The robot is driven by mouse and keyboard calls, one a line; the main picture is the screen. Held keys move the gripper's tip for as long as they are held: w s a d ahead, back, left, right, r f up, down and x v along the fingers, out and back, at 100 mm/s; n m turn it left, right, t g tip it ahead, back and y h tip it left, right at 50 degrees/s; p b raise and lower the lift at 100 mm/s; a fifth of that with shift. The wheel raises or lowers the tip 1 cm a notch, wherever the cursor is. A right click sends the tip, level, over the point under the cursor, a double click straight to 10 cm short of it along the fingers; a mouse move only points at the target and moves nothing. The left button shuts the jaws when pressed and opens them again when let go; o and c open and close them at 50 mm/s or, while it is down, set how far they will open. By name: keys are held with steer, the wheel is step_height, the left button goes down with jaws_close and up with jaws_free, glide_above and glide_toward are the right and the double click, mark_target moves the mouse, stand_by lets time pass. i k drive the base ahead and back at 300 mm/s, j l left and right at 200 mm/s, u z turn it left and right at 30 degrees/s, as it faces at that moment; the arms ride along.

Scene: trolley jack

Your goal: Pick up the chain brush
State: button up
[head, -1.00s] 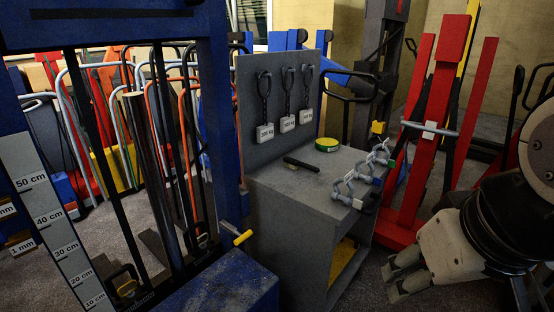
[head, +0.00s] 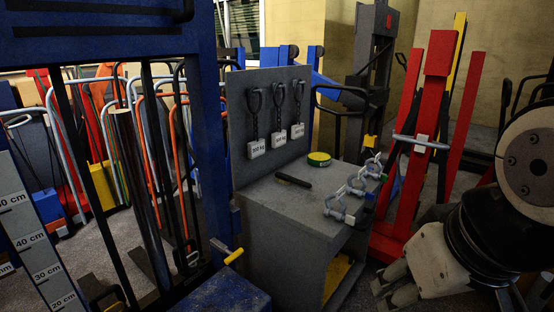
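The gap between the fingertips is too small and dark to judge.
Weight tags (head: 279,138) hang on the back panel. A blue lift frame (head: 212,120) stands at left; a red jack (head: 437,110) stands behind at right.

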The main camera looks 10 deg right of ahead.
mark_target(285, 179)
steer(key=i+l+u, duration=0.1)
steer(key=i+l, duration=0.15)
steer(key=i+l+u, duration=0.25)
steer(key=i+l, duration=0.15)
steer(key=l, duration=0.2)
steer(key=i+l+u, duration=0.2)
steer(key=i+l, duration=0.15)
steer(key=l, duration=0.3)
steer(key=i+l+u, duration=0.25)
steer(key=l, duration=0.45)
steer(key=i+l+u, duration=0.1)
steer(key=i+l, duration=0.15)
steer(key=l, duration=0.1)
